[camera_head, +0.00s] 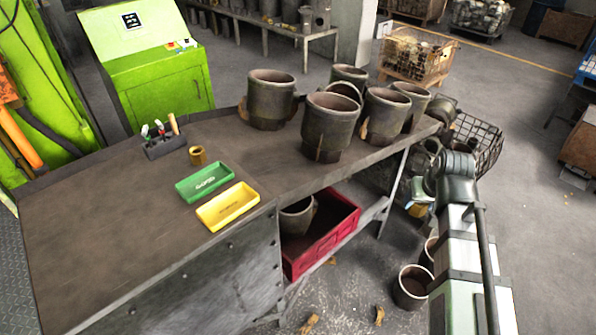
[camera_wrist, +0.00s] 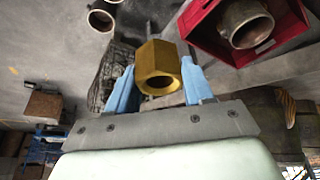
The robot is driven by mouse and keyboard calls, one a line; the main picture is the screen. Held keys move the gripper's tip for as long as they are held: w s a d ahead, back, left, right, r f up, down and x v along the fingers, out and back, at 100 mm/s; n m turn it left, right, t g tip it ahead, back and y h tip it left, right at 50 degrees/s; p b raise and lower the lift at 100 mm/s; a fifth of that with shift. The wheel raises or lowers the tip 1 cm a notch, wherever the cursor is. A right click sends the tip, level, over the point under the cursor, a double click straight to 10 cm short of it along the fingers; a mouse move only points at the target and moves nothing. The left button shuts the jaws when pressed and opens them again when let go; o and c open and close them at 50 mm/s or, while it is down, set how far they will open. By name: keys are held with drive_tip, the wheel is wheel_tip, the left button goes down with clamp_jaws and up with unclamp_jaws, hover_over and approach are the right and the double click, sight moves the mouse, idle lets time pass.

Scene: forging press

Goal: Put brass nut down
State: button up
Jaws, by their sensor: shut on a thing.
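A brass hex nut (camera_wrist: 155,55) sits between the two blue fingers of my gripper (camera_wrist: 158,68) in the wrist view, its hole facing the camera. My gripper is shut on it. In the head view my gripper (camera_head: 423,198) hangs low at the right, beyond the right edge of the workbench (camera_head: 120,220), with a small yellow bit of the nut (camera_head: 418,211) showing. A second brass-coloured piece (camera_head: 198,155) stands on the bench. A green tray (camera_head: 204,181) and a yellow tray (camera_head: 228,206) lie in front of it, both looking empty.
Several large metal cylinders (camera_head: 330,125) stand on the bench's far right part. A tool holder (camera_head: 163,143) is near the back left. A red crate (camera_head: 322,235) holding a cylinder is under the bench; the crate also shows in the wrist view (camera_wrist: 205,30). The bench's left front is clear.

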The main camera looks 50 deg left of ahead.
drive_tip(key=s+a+r+n+g+y, duration=0.1)
drive_tip(key=s+a+r+n, duration=0.1)
drive_tip(key=s+a, duration=0.75)
drive_tip(key=s+a+r+n, duration=0.2)
drive_tip(key=s+a, duration=0.4)
drive_tip(key=a, duration=0.6)
wheel_tip(320, 180, up, 9)
drive_tip(key=n+g, duration=0.3)
drive_tip(key=n, duration=0.3)
hover_over(191, 186)
drive_tip(key=d, duration=0.2)
drive_tip(key=shift+y, duration=0.3)
drive_tip(key=shift+f, duration=5)
drive_tip(key=shift+f, duration=0.1)
drive_tip(key=o, duration=1.4)
drive_tip(key=v, duration=1.2)
drive_tip(key=shift+s+a, duration=0.1)
drive_tip(key=shift+s, duration=0.05)
